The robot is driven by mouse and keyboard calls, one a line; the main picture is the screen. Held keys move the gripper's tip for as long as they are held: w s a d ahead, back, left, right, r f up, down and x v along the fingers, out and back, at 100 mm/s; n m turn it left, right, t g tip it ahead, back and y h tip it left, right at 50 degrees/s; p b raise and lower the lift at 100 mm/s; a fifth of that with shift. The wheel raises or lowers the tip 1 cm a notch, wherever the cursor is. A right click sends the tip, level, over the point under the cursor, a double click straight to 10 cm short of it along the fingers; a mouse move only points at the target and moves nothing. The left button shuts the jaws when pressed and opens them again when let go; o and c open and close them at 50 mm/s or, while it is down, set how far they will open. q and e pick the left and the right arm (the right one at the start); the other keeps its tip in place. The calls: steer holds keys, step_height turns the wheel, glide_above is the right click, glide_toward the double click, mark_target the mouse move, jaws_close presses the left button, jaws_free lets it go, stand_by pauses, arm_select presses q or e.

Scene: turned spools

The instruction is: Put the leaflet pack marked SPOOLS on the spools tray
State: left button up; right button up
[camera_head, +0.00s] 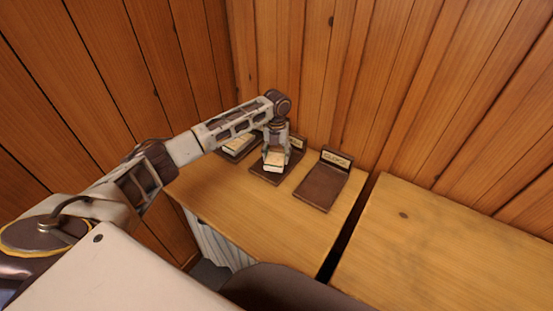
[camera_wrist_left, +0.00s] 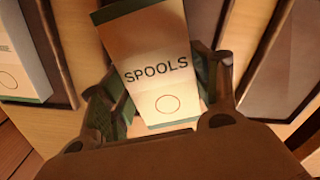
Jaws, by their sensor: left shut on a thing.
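The pale leaflet pack marked SPOOLS (camera_wrist_left: 157,50) has a green band at its end and fills the middle of the left wrist view. My left gripper (camera_wrist_left: 156,80) is shut on it, one finger on each side. In the head view the gripper (camera_head: 276,150) points down with the pack (camera_head: 274,160) over the middle dark tray (camera_head: 264,177). I cannot tell whether the pack touches that tray. The middle tray's sign is mostly hidden behind the gripper, so its word cannot be read. My right gripper is not in view.
A left tray (camera_head: 228,154) holds another pale pack (camera_head: 239,143), partly behind my arm. An empty right tray (camera_head: 320,187) has a sign (camera_head: 336,158) that seems to read CLOCK. The wooden table is clear in front. A dark gap separates it from a bare second table (camera_head: 450,245). Plank walls stand close behind.

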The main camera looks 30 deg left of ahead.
arm_select(q)
steer(key=shift+f, duration=1.05)
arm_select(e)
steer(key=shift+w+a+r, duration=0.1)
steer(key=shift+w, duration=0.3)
arm_select(q)
steer(key=shift+f, duration=0.1)
steer(key=o, duration=1.1)
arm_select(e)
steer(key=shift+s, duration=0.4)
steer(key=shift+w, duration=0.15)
